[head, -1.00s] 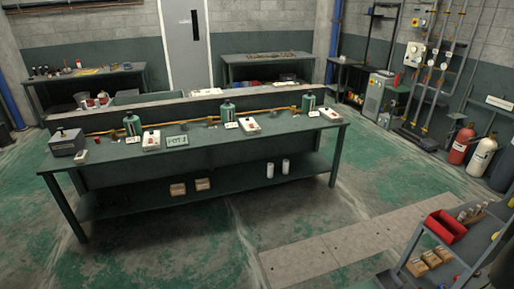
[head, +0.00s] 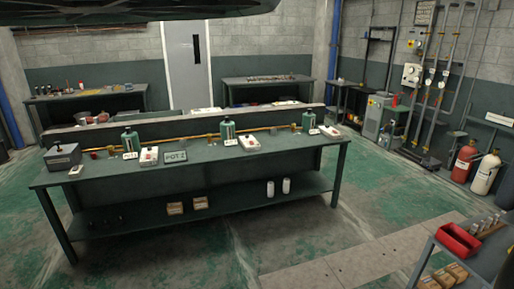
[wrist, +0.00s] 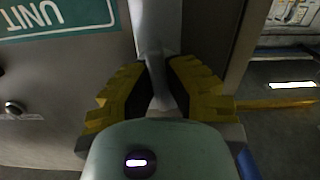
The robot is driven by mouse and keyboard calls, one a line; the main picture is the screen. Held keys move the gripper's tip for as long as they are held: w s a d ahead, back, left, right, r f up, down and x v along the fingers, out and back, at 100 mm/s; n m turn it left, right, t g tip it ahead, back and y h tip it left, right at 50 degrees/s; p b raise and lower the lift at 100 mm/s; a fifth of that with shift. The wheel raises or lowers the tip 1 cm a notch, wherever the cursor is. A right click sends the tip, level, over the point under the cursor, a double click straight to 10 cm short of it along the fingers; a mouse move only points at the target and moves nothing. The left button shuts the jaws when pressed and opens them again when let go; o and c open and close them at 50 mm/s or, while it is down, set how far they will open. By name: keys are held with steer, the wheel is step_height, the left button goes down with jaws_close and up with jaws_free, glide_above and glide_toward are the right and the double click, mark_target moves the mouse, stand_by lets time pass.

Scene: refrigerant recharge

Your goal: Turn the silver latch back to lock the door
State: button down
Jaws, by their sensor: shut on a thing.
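The silver latch (wrist: 157,35) shows in the wrist view as a pale metal bar running down from the top middle. My gripper (wrist: 160,92) has yellow, stepped fingers with dark inner pads, one on each side of the bar. It is shut on the latch. The latch's lower end is hidden behind the rounded grey-green part of my wrist. The grey door panel (wrist: 80,85) lies behind, and its edge runs near the right of the fingers. Neither the latch nor my gripper can be made out in the head view.
A teal UNIT sign (wrist: 58,18) appears upside down in the wrist view, near a small round silver knob (wrist: 14,108). In the head view, a long green workbench (head: 200,165) stands mid-room. A cart with a red bin (head: 460,239) is front right. Floor between is clear.

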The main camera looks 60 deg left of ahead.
steer(key=shift+f+m+b, duration=0.2)
steer(key=shift+m+b, duration=0.3)
steer(key=shift+m, duration=0.1)
steer(key=c, duration=1)
jaws_free()
steer(key=shift+r, duration=0.1)
steer(key=shift+s, duration=0.15)
steer(key=v, duration=0.7)
steer(key=shift+s, duration=0.15)
